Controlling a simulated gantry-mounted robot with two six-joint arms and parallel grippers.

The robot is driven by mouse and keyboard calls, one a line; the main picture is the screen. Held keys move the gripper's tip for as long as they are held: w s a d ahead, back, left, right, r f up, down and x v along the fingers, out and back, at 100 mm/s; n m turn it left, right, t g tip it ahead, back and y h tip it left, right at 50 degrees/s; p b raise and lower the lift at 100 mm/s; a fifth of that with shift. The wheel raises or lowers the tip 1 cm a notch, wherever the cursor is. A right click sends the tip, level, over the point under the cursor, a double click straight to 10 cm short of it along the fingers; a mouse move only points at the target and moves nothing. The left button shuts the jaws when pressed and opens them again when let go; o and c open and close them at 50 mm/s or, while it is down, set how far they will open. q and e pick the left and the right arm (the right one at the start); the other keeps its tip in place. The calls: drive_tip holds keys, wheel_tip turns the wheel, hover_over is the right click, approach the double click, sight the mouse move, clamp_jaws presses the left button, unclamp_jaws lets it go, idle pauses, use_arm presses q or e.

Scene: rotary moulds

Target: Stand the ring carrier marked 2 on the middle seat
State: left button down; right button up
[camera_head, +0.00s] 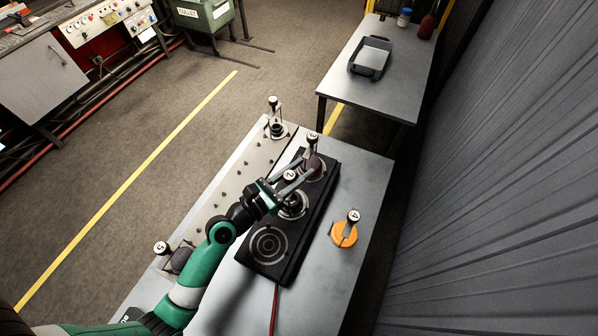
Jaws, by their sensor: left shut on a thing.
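The ring carrier marked 2 (289,175) has a dark knob with a white numbered top and a pale round base. My left gripper (304,168) is shut on it, with the fingers on either side just below the knob. The carrier is upright at the middle seat of the black three-seat block (296,246); I cannot tell whether its base rests there or hangs slightly above. The gripper hides part of it. The near seat (268,245) is empty and shows concentric rings. The carrier marked 3 (313,140) stands at the far seat. My right gripper is not in view.
A carrier marked 4 (352,216) with an orange base stands right of the block. Another carrier (273,102) stands at the back, and one marked 5 (161,248) at the left. A red cable (274,308) runs from the block. A side table (400,93) holds a dark tray (371,57).

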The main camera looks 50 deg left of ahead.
use_arm(q)
drive_tip(key=shift+r, duration=0.1)
drive_tip(key=shift+f, duration=0.2)
drive_tip(key=c, duration=0.5)
unclamp_jaws()
drive_tip(key=s, duration=0.6)
drive_tip(key=s+b, duration=0.1)
drive_tip(key=s, duration=0.5)
drive_tip(key=shift+a+r, duration=0.15)
